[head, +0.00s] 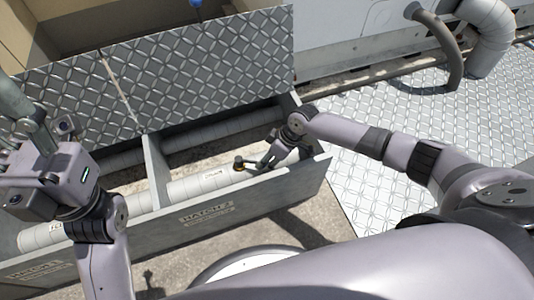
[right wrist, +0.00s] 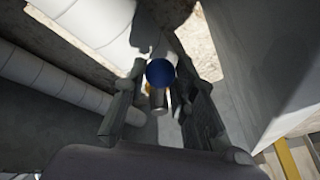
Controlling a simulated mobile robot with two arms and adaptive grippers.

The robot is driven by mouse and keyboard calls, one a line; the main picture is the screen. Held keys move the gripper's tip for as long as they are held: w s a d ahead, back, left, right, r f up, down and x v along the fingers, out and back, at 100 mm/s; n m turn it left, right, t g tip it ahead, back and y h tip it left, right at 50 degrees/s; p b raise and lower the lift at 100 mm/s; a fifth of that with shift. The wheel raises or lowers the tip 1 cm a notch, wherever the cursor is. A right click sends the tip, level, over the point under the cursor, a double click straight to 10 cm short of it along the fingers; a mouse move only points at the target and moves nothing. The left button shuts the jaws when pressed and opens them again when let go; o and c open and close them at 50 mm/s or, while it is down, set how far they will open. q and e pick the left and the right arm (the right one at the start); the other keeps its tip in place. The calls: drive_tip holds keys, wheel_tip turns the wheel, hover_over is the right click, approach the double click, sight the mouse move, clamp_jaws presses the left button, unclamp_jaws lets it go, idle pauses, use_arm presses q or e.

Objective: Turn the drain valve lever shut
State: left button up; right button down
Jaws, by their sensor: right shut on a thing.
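The drain valve (head: 239,163) is a small dark and brass fitting on the pale pipe inside the open trench. My right gripper (head: 262,163) reaches down into the trench beside it. In the right wrist view, a lever with a round blue knob (right wrist: 160,72) and a grey stem lies between the fingers of my right gripper (right wrist: 163,95), which is shut on it. The valve body is mostly hidden there behind the knob. My left gripper (head: 28,118) is raised at the left edge, away from the valve; its finger opening is unclear.
Grey walls surround the trench; the front wall (head: 130,235) is labelled HATCH 2. A cross divider (head: 156,170) splits it. A tread-plate hatch cover (head: 200,65) stands raised behind. Another blue knob (head: 196,3) shows at the top. Tread-plate floor (head: 390,120) lies to the right.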

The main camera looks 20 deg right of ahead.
drive_tip(key=shift+s, duration=0.1)
drive_tip(key=c, duration=1.3)
unclamp_jaws()
drive_tip(key=v, duration=1.2)
drive_tip(key=shift+c, duration=0.5)
